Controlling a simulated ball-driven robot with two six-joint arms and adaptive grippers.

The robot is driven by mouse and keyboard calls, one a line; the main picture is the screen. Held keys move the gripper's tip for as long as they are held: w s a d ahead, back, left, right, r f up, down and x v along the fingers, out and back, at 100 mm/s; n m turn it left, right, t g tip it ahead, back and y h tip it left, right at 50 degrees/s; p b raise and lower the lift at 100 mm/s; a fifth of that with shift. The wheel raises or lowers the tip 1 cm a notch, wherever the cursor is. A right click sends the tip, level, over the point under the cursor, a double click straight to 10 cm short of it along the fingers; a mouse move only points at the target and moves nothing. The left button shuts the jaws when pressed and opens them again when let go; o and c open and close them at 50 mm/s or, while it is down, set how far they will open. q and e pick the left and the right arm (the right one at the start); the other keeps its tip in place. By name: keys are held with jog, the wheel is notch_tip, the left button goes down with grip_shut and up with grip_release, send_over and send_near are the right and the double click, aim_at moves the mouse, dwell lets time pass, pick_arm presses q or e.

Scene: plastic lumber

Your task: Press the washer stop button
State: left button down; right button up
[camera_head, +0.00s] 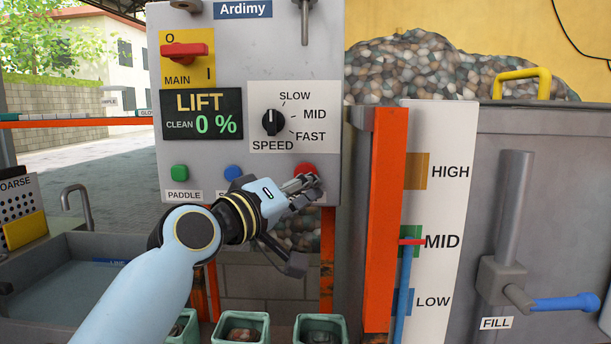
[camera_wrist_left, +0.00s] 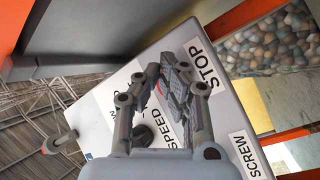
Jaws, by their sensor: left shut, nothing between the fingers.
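The red stop button (camera_head: 305,168) is at the lower right of the grey control panel (camera_head: 230,60). My left gripper (camera_head: 308,183) is shut and empty, its fingertips in front of the button and covering its lower part. I cannot tell whether they touch it. In the left wrist view the STOP label (camera_wrist_left: 204,66) shows just beyond the fingers, which hide nearly all of the button. My right gripper is not in view.
A green PADDLE button (camera_head: 179,173) and a blue button (camera_head: 232,173) sit left of the red one. A speed knob (camera_head: 272,122) and red main switch (camera_head: 184,51) are above. An orange post (camera_head: 385,220) stands right of the panel. Green bins (camera_head: 241,329) are below.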

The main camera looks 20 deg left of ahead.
pick_arm(q)
jog(key=shift+w, duration=0.15)
dwell(0.7)
jog(key=shift+w+a, duration=0.1)
jog(key=shift+w, duration=0.2)
jog(key=shift+w+a, duration=0.15)
jog(key=shift+w, duration=0.25)
dwell(0.7)
jog(key=shift+s, duration=0.1)
jog(key=shift+s+d, duration=0.25)
jog(key=shift+s, duration=0.5)
jog(key=s, duration=0.2)
jog(key=s+d+p, duration=0.1)
jog(key=s, duration=0.1)
jog(key=shift+s+d, duration=0.2)
jog(key=shift+s, duration=0.2)
